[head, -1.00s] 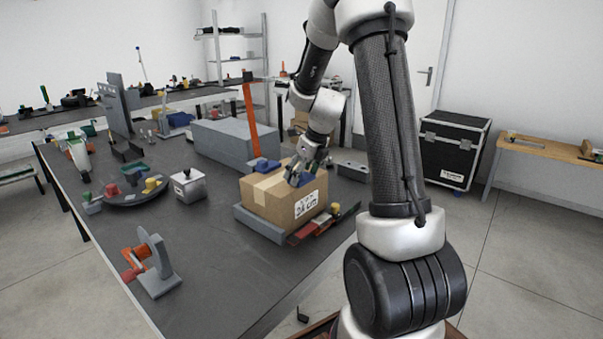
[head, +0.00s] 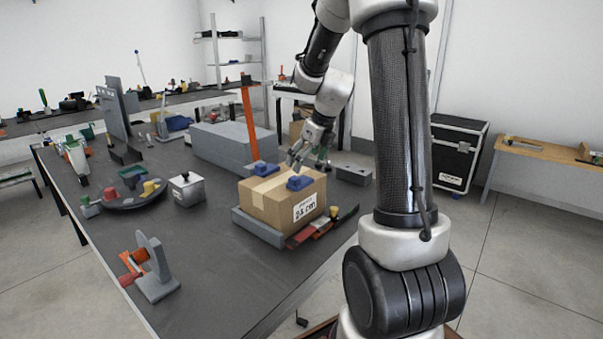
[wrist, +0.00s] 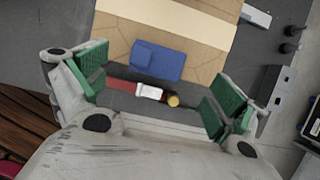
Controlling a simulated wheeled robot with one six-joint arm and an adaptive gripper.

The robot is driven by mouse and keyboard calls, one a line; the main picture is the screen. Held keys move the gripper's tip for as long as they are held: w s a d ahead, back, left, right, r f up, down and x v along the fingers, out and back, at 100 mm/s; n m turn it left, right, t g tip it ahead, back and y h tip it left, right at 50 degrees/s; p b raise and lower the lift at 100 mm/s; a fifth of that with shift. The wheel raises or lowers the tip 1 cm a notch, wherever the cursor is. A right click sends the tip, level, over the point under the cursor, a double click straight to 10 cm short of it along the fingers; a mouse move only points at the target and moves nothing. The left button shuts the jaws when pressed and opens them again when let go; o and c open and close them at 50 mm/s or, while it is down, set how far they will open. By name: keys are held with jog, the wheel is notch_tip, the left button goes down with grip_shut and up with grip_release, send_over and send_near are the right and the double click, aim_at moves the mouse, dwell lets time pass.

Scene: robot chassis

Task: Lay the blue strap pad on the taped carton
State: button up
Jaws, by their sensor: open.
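The blue strap pad (head: 300,183) lies on top of the taped carton (head: 268,208), near its front right edge. In the wrist view the pad (wrist: 157,60) rests on the carton top (wrist: 205,60), beside the pale tape strip (wrist: 170,20). My gripper (head: 294,163) is above the carton, beyond the pad and apart from it. In the wrist view its green-padded fingers (wrist: 165,80) are spread wide with nothing between them.
The carton stands on a grey slab (head: 257,227) on the dark bench. Red and dark tools (head: 322,227) lie right of it. A grey metal box (head: 187,188) and a round dark tray (head: 132,203) stand left. The bench front is largely clear.

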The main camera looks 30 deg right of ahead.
jog(key=s+a+r+n, duration=0.3)
jog(key=s+r+n, duration=0.4)
jog(key=s+r, duration=0.15)
jog(key=s+a+n, duration=0.2)
jog(key=s+n, duration=0.8)
jog(key=n, duration=0.2)
jog(key=s+a+r+n+h, duration=0.1)
jog(key=s+a+n, duration=0.2)
jog(key=s+n, duration=0.7)
jog(key=n, duration=0.3)
jog(key=shift+h, duration=0.3)
